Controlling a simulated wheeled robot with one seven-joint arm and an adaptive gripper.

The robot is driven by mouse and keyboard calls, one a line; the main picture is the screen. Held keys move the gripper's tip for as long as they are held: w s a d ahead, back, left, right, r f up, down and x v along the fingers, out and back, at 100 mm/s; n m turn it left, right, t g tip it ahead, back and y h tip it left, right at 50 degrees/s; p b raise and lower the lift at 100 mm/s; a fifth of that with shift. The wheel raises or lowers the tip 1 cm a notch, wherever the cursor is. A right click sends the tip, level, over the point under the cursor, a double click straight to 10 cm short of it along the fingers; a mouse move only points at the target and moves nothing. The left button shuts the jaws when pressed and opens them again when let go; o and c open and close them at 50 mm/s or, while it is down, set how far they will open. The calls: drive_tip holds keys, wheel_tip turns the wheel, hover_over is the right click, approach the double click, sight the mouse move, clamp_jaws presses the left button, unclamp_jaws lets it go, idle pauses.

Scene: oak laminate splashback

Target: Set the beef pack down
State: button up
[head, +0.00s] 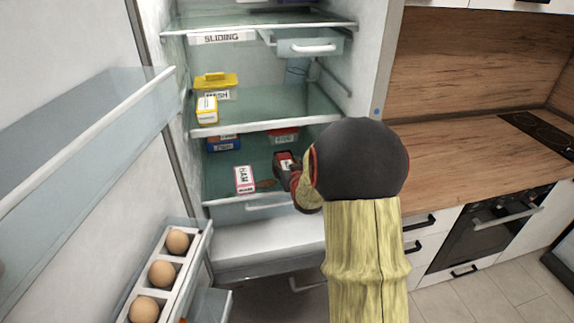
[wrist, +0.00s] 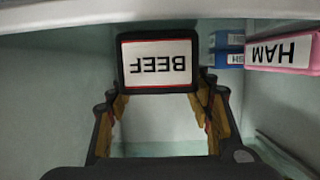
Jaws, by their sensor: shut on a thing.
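The beef pack (head: 283,160) is a dark box with a white label, inside the open fridge over the lower glass shelf (head: 222,198). In the wrist view the beef pack (wrist: 158,85) fills the space between the fingers, its BEEF label upside down. My gripper (head: 291,172) is shut on it, with one finger on each side in the wrist view (wrist: 160,78). My arm reaches in from the right and hides part of the shelf. I cannot tell whether the pack's underside touches the shelf.
A pink-and-white ham pack (head: 244,180) stands left of the beef pack. Blue packs (head: 223,143) and a red-and-white pack (head: 284,136) sit farther back. The shelf above (head: 265,124) hangs close over them. The open door with eggs (head: 162,273) is on the left.

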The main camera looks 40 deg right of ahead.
drive_tip(key=o, duration=1.5)
drive_tip(key=shift+f, duration=0.1)
drive_tip(key=shift+r+p, duration=0.25)
drive_tip(key=shift+p, duration=0.05)
drive_tip(key=p+v, duration=0.2)
drive_tip(key=v, duration=1)
drive_tip(key=shift+s+f, duration=0.1)
drive_tip(key=shift+f, duration=0.05)
